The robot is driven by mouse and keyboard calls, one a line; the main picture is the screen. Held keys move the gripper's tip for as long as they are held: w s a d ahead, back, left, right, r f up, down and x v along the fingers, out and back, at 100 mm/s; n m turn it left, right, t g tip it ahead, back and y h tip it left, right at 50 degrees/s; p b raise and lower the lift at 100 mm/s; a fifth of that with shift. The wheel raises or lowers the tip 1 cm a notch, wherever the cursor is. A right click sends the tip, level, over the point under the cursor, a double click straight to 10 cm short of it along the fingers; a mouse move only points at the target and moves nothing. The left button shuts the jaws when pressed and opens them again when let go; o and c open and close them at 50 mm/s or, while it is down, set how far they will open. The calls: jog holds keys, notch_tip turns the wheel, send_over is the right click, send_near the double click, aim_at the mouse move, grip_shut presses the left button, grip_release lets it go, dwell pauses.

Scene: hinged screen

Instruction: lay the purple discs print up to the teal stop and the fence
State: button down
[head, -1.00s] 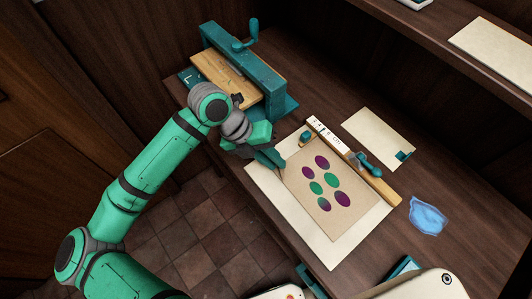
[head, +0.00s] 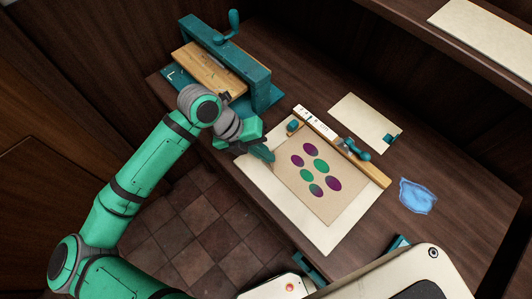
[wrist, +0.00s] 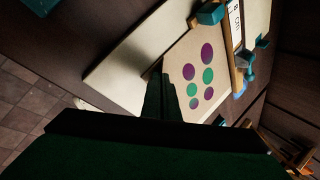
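The print (head: 340,211) is a tan sheet with purple and green discs. It lies on a larger cream board (head: 290,225). The fence (head: 370,171) is a wooden bar along the print's upper right side, with a white scale at its upper end. The teal stop (head: 293,126) sits near that end, close to the print's top corner; I cannot tell whether they touch. My gripper (head: 264,153) is at the print's left corner. In the wrist view its fingers (wrist: 164,88) are close together and look shut on the print's edge; the contact is partly hidden.
A teal press (head: 235,65) with a wooden bed stands at the back left. A cream card (head: 362,120) lies behind the fence. A teal clamp (head: 355,150) sits on the fence. A blue cloth (head: 417,196) lies to the right. The shelf above holds another pale sheet (head: 480,30).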

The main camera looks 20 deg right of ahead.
jog(key=shift+d, duration=0.15)
dwell(0.5)
jog(key=c, duration=2)
grip_release()
jog(key=shift+c, duration=0.2)
notch_tip(320, 180, up, 7)
